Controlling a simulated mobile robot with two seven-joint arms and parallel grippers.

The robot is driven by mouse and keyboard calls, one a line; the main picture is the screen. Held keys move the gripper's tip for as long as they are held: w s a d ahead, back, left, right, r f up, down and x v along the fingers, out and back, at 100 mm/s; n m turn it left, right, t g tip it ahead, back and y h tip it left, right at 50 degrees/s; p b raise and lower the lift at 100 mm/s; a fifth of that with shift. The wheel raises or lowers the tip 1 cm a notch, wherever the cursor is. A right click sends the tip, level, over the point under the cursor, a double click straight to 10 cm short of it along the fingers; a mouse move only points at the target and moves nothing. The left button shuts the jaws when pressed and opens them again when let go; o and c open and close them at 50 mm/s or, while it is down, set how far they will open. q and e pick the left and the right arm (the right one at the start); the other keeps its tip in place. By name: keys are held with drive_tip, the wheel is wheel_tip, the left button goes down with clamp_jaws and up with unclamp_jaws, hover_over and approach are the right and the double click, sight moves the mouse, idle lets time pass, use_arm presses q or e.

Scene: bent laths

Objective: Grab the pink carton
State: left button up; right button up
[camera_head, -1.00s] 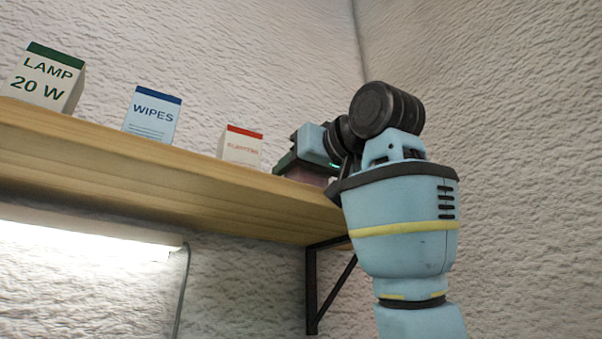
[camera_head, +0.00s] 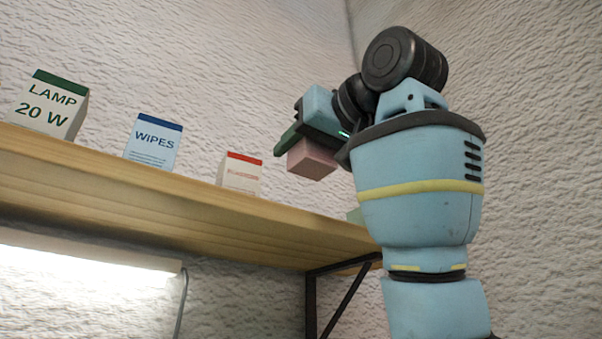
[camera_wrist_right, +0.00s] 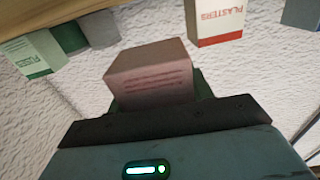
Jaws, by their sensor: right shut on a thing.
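The pink carton (camera_head: 312,159) is held by my right gripper (camera_head: 304,143), above the wooden shelf and clear of it. In the right wrist view the pink carton (camera_wrist_right: 150,72) sits at the jaws of my right gripper (camera_wrist_right: 160,112), with faint lines of print on its side. The right gripper is shut on it. The fingers are largely hidden by the carton and the gripper body. My left gripper is not in view.
On the wooden shelf (camera_head: 190,208) stand a LAMP 20 W box (camera_head: 45,110), a WIPES box (camera_head: 153,142) and a red-topped PLASTERS box (camera_head: 240,174). A textured wall is behind.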

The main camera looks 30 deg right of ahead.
drive_tip(key=s+a, duration=0.3)
drive_tip(key=s, duration=0.4)
drive_tip(key=shift+a+r, duration=0.2)
drive_tip(key=shift+r, duration=0.15)
drive_tip(key=shift+s, duration=0.15)
